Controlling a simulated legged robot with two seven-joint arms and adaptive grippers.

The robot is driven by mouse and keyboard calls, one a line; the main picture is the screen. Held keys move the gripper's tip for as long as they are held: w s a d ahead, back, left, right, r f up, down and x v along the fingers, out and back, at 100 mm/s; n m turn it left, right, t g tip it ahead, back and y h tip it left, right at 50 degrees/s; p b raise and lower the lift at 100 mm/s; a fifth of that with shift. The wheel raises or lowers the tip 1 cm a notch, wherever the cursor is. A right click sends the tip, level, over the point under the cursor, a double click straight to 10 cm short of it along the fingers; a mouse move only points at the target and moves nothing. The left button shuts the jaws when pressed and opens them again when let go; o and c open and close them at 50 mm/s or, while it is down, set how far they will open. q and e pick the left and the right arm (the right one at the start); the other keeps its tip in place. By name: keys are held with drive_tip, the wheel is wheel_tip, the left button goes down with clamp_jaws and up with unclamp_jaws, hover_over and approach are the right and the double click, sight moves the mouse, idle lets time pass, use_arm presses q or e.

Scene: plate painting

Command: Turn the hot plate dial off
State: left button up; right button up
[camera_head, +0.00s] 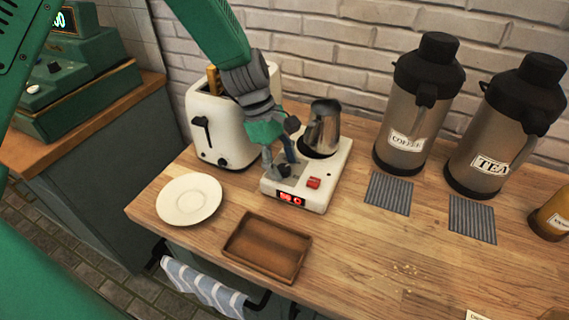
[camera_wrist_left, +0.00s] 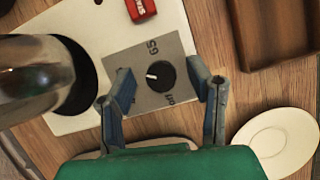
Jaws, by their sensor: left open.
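The white hot plate (camera_head: 308,187) stands on the wooden counter, with a red digital display and a red switch (camera_head: 313,183) on its front. A metal pitcher (camera_head: 322,127) sits on its dark round heating surface. In the left wrist view the black dial (camera_wrist_left: 161,76) is on a grey panel with printed markings, its white line pointing left. My left gripper (camera_head: 281,164) is over the hot plate beside the pitcher. Its fingers are open on either side of the dial, with gaps showing in the left wrist view (camera_wrist_left: 165,84). In the head view the gripper largely hides the dial.
A white toaster (camera_head: 216,128) stands close behind my left gripper. A white plate (camera_head: 189,199) and an empty brown tray (camera_head: 267,247) lie in front. Coffee (camera_head: 419,105) and tea (camera_head: 507,127) dispensers stand right. The front right counter is mostly clear.

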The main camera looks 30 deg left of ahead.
use_arm(q)
drive_tip(key=shift+w+a+f, duration=0.1)
drive_tip(key=shift+a+f, duration=0.05)
drive_tip(key=shift+f, duration=0.15)
drive_tip(key=shift+a, duration=0.1)
use_arm(e)
drive_tip(key=shift+a, duration=0.3)
drive_tip(key=shift+r, duration=0.1)
use_arm(q)
clamp_jaws()
drive_tip(key=shift+r, duration=0.1)
use_arm(e)
drive_tip(key=shift+r, duration=0.1)
